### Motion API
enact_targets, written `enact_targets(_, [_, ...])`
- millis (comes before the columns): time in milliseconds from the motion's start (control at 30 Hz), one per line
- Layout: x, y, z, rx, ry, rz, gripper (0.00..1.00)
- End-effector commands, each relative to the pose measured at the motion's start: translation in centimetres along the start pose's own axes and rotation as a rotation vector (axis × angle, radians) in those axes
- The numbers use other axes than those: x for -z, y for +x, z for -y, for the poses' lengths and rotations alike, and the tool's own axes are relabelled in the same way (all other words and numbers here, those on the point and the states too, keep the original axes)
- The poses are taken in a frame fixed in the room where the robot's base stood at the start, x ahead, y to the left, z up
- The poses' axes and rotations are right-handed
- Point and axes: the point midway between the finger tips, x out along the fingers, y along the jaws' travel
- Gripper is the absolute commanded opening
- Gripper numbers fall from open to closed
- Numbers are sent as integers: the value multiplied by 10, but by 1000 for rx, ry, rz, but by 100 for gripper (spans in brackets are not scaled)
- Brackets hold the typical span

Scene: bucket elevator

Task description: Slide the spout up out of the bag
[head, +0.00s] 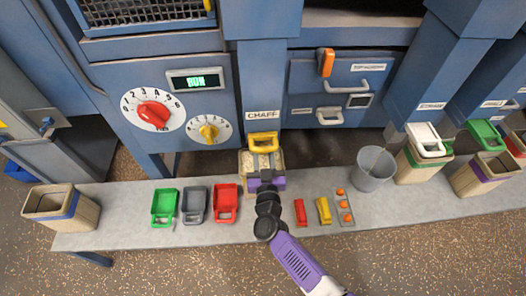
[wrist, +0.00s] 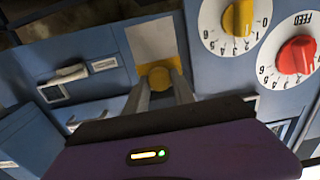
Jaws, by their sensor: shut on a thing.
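The yellow spout (head: 263,137) is at the foot of the chute labelled CHAFF, above an open tan bag (head: 279,160) on the bench. My gripper (head: 263,160) is over the bag's mouth, shut on the yellow spout. In the wrist view the fingers of my gripper (wrist: 160,88) close on a rounded yellow part of the spout (wrist: 160,75). Pale contents show in the bag to the left of my fingers. My gripper and wrist hide the front of the bag, and I cannot tell how deep the spout's lower end sits in it.
Green (head: 164,206), grey (head: 194,204) and red (head: 225,203) scoop-like pieces lie left of the bag. A grey bucket (head: 372,172) stands to the right. A bag under a white spout (head: 425,139) is farther right. Another open bag (head: 62,206) stands at the far left.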

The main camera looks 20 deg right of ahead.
Motion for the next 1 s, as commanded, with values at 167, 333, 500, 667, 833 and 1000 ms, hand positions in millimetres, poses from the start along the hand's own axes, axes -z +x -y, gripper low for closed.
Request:
enact_targets(167, [5,1,1,-3,0,-12,0])
enact_targets(333, [5,1,0,-3,1,-12,51])
enact_targets(500, [4,1,0,-2,1,-9,51])
enact_targets(667, [3,-3,0,-1,1,-7,51])
enact_targets(833, [3,-24,1,1,1,-6,51])
enact_targets(1000, [3,-53,1,0,0,-7,51])
